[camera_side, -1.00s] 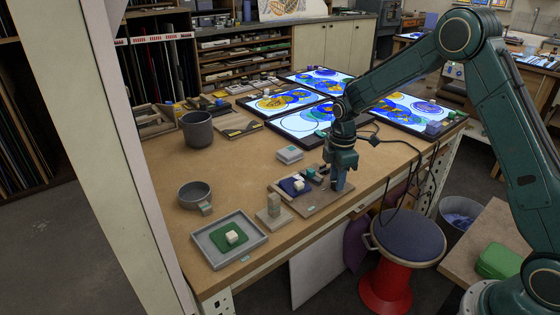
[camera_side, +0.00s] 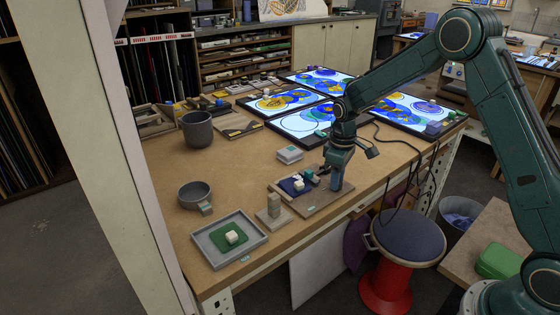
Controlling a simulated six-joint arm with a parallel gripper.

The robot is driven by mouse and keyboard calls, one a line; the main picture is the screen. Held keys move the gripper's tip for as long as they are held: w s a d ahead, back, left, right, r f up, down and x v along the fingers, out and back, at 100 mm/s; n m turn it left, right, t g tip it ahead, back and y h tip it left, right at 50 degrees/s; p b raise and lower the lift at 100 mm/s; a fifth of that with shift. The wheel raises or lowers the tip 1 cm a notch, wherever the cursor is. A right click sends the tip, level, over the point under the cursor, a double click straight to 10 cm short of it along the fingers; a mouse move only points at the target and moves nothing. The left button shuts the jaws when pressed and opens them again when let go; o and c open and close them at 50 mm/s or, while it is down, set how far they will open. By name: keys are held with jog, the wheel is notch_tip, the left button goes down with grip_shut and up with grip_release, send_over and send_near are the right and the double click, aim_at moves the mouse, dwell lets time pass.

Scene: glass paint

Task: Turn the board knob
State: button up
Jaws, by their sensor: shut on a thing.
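A small wooden board (camera_side: 318,203) lies near the front edge of the workbench. On it are a dark blue pad (camera_side: 289,187) with a white block (camera_side: 298,185) and several small blue-grey fittings (camera_side: 310,176). My gripper (camera_side: 334,187) points down over the right part of the board. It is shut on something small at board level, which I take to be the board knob. The knob itself is hidden by the fingers, so I cannot see its angle.
A grey tray (camera_side: 260,241) with a green pad and white block, a block stand (camera_side: 274,216), a grey bowl (camera_side: 193,190) and a dark pot (camera_side: 197,128) stand to the left. A pale box (camera_side: 289,154) sits behind the board. Lit glass panels (camera_side: 300,122) fill the back.

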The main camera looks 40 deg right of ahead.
jog(key=m, duration=0.5)
jog(key=shift+s+m, duration=0.1)
jog(key=shift+m, duration=0.2)
jog(key=m, duration=0.5)
dwell(0.4)
jog(key=o, duration=1)
jog(key=shift+r, duration=0.1)
notch_tip(320, 180, up, 14)
